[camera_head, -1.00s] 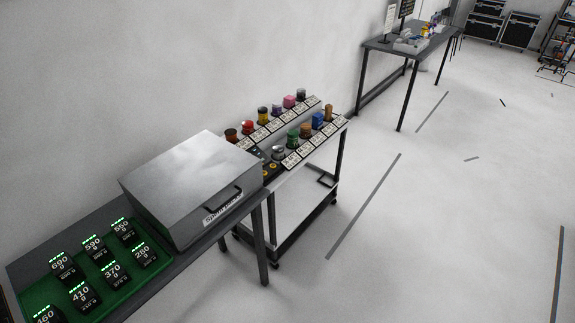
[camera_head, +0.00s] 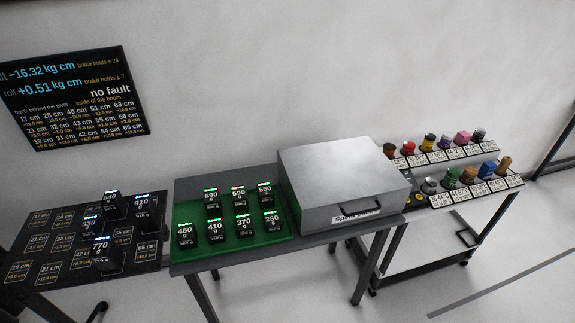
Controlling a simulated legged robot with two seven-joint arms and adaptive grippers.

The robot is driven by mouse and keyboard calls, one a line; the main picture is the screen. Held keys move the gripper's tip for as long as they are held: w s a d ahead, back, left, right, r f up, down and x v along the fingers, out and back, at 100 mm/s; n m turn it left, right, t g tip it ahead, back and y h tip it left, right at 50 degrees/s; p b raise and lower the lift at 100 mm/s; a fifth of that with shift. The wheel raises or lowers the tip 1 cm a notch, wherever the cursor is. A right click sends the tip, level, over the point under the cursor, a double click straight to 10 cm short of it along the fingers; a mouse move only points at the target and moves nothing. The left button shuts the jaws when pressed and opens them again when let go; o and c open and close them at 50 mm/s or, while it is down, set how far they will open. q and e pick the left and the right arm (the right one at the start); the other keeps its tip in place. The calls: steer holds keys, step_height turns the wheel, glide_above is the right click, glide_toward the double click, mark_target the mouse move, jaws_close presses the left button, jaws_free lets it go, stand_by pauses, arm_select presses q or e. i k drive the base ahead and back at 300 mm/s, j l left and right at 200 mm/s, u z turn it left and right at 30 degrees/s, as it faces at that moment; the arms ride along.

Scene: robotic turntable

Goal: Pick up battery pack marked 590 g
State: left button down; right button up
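The battery pack marked 590 g (camera_head: 239,198) is a small black block with a green light strip on top. It stands upright in the back row of a green tray (camera_head: 200,258), between the pack marked 690 g (camera_head: 212,200) and a third back-row pack (camera_head: 264,195) that seems to read 550 g. The front row holds packs marked 460 g (camera_head: 185,235), 410 g (camera_head: 215,229), 370 g (camera_head: 243,226) and 280 g (camera_head: 271,223). Neither of my grippers is in view.
A grey lidded case (camera_head: 340,175) stands right of the tray on the same table. A dark gridded board (camera_head: 40,240) at left carries several packs, including 770 g (camera_head: 103,253). A wall screen (camera_head: 75,98) hangs behind it. A cart (camera_head: 450,190) with small coloured items stands at right.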

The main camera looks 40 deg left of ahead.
mark_target(239, 196)
steer(key=u, duration=1.65)
steer(key=i+l+u, duration=0.1)
steer(key=u, duration=0.5)
